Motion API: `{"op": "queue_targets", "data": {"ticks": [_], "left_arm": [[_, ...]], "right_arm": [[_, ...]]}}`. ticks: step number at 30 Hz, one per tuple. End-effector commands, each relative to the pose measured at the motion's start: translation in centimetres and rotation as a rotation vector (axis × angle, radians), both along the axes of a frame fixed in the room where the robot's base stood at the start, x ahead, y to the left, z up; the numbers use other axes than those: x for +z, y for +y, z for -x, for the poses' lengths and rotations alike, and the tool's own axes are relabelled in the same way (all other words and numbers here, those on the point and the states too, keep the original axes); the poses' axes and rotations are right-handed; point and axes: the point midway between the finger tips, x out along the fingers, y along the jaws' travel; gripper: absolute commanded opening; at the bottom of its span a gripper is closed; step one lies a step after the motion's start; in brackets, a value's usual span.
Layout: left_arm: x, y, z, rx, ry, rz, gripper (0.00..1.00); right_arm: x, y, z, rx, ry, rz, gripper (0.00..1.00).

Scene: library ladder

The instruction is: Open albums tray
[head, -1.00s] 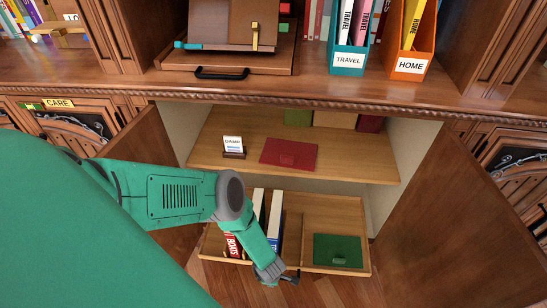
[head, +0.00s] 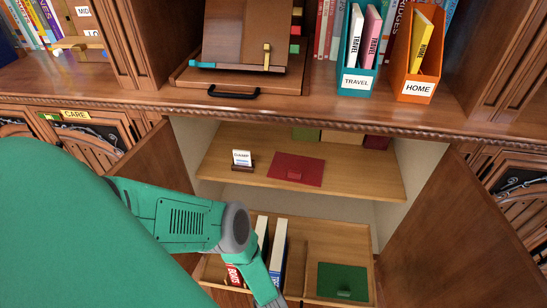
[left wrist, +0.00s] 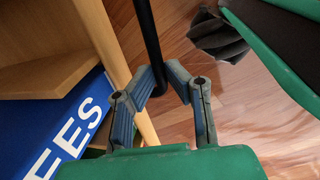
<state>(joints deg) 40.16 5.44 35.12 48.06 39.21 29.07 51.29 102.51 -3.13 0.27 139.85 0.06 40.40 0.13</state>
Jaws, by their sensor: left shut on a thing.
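The albums tray (head: 335,246) is the low pull-out wooden tray between the open cabinet doors. It holds several upright books in its left compartment and a flat green album (head: 342,282) in its right one. My left arm reaches down over its left side, and the gripper's fingers are out of the head view at the bottom edge. In the left wrist view my left gripper (left wrist: 162,78) is shut on the black bar handle (left wrist: 147,30). The tray's wooden edge (left wrist: 112,55) and a blue book (left wrist: 65,122) show beside it. My right gripper is out of view.
Cabinet doors (head: 148,165) and (head: 450,225) stand open on both sides. Above the tray is a shelf (head: 350,180) with a red album (head: 296,170) and a small card stand (head: 242,160). Clear wooden floor (left wrist: 260,120) lies below the handle.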

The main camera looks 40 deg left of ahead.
Motion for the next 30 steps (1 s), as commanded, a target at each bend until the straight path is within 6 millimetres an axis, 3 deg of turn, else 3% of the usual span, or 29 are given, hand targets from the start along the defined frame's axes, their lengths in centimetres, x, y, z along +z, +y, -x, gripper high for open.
{"op": "queue_targets", "data": {"ticks": [1, 3, 17, 23, 30], "left_arm": [[0.2, -0.5, -0.4, 0.0, -0.004, 0.007, 0.0], [0.2, -0.5, -0.3, -0.001, -0.003, 0.007, 0.31], [0.5, -0.1, 0.0, -0.001, 0.001, 0.002, 0.31], [2.6, -0.4, 0.2, -0.001, 0.002, 0.003, 0.31], [6.3, -0.9, 0.8, 0.0, 0.001, 0.006, 0.31]], "right_arm": [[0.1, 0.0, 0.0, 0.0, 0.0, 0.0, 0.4], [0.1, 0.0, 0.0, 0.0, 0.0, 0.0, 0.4], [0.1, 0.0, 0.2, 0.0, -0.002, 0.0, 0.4], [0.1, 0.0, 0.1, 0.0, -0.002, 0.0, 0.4], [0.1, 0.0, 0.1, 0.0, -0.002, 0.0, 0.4]]}}
